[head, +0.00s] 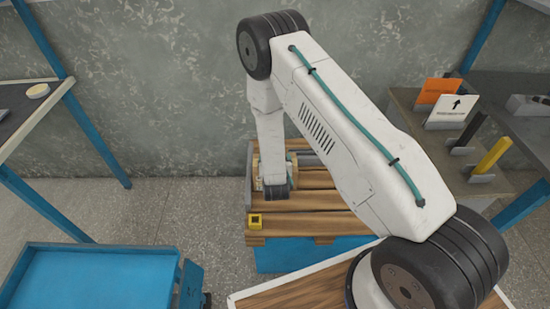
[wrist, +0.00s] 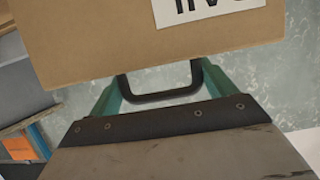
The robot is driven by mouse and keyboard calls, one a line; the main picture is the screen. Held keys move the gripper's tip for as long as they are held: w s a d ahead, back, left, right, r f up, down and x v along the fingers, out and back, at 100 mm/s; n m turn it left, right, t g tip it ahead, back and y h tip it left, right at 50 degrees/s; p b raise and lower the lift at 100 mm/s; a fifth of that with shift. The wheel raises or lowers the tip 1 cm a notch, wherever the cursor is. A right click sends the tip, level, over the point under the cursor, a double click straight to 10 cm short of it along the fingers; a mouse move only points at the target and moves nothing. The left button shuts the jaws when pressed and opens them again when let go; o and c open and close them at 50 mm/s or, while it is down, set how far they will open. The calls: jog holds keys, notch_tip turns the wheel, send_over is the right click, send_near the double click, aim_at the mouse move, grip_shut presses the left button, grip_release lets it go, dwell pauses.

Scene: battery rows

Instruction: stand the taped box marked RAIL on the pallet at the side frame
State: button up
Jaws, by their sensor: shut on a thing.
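A brown cardboard box (wrist: 100,45) with a white label fills the top of the wrist view. The label is cut off by the picture edge, so I cannot read its whole word. My gripper (wrist: 160,88) is shut on this box, with its teal fingers reaching up to the box's lower edge and a black loop between them. In the head view my gripper is low over the wooden pallet (head: 325,200), near its left back part. My arm hides most of the box there, and I cannot tell whether it touches the slats. Grey upright bars stand along the pallet's back and left edges.
A blue tray (head: 95,275) is at the lower left. A shelf at right holds an orange card (head: 438,91), a white arrow card (head: 452,110) and a yellow bar (head: 494,155). The pallet's right side looks clear.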

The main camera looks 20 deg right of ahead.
jog(key=o, duration=1.9)
jog(key=shift+f, duration=0.1)
jog(key=shift+o, duration=0.2)
jog(key=shift+s+a+r, duration=0.1)
jog(key=shift+s+r, duration=0.2)
jog(key=v, duration=1.1)
jog(key=w+a+r+g+y, duration=0.1)
jog(key=w+r+g+y, duration=0.1)
jog(key=r, duration=0.4)
jog(key=w+a+r+g+y, duration=0.1)
jog(key=w+a+r, duration=0.1)
jog(key=r, duration=0.4)
jog(key=s+r+n+g+y, duration=0.1)
jog(key=s+r+g+y, duration=0.3)
jog(key=r, duration=0.8)
jog(key=s+d+r+n+g+h, duration=0.1)
jog(key=s+d+r, duration=0.2)
jog(key=s, duration=0.6)
jog(key=s+d+r+g+h, duration=0.1)
jog(key=s+d+r+g, duration=0.1)
jog(key=s+r, duration=0.6)
jog(key=s+d+r+n+g, duration=0.1)
jog(key=s+d+r, duration=0.3)
jog(key=s, duration=0.7)
jog(key=shift+d+r+n+g+h, duration=0.3)
jog(key=shift+r+h, duration=0.1)
jog(key=shift+r, duration=0.55)
